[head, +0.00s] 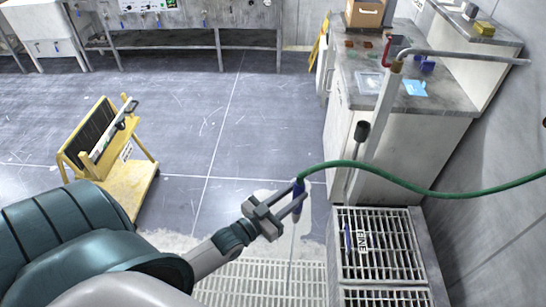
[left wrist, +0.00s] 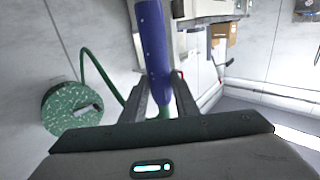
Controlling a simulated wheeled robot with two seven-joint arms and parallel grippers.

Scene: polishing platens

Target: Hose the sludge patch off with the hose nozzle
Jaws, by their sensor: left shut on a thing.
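My left gripper (head: 282,208) is shut on the blue hose nozzle (head: 298,188), above the floor grating. The green hose (head: 420,186) runs from the nozzle to the right edge. In the left wrist view the blue nozzle (left wrist: 154,45) stands between the two fingers (left wrist: 160,100). A pale, rough-edged patch (head: 180,241), which looks like the sludge patch, lies on the floor by the grating, partly hidden by my arm. A thin pale line drops below the nozzle; I cannot tell whether it is water. My right gripper is not in view.
A yellow stand (head: 130,185) is at the left. A grated basin (head: 380,245) with a label and a cluttered counter (head: 440,98) are at the right. A metal bench (head: 190,38) lines the back. A green hose reel (left wrist: 70,112) shows in the left wrist view. The middle floor is clear.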

